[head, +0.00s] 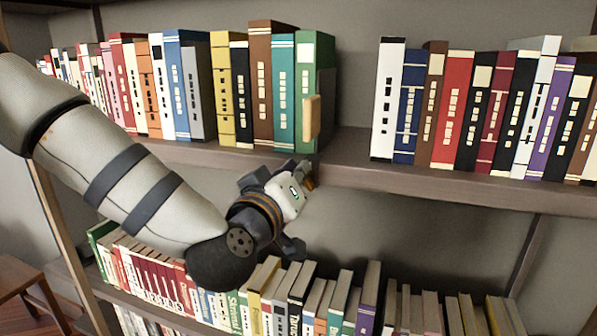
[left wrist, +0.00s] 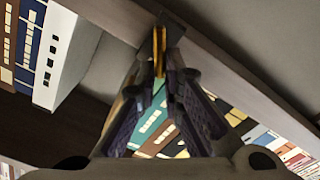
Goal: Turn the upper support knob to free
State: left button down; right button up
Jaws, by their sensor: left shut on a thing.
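My left gripper (head: 302,181) is at the front edge of the upper shelf, just below the gap between the two rows of books. It is shut on a small orange-yellow piece, which I take to be the knob (head: 309,184). In the left wrist view the knob (left wrist: 160,45) shows as a narrow upright strip between the fingertips of the left gripper (left wrist: 160,72). The fingers hide most of it, and I cannot tell which way it is turned. My right gripper is not in view.
The upper shelf (head: 440,182) carries books on both sides of a gap. A green book (head: 306,85) with a tan block (head: 312,118) on its side stands at the gap's left, a white book (head: 387,100) at its right. Several books (head: 367,300) fill the lower shelf.

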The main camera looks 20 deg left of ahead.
pick_arm(q)
jog(key=n, duration=0.3)
jog(key=f+n, duration=0.1)
jog(key=n, duration=0.3)
jog(key=a+n, duration=0.1)
jog(key=n, duration=0.3)
jog(key=shift+w+f, duration=0.1)
jog(key=shift+f, duration=0.15)
jog(key=shift+n, duration=0.3)
jog(key=c, duration=1.7)
grip_release()
jog(key=shift+w+f, duration=0.1)
jog(key=shift+d, duration=0.1)
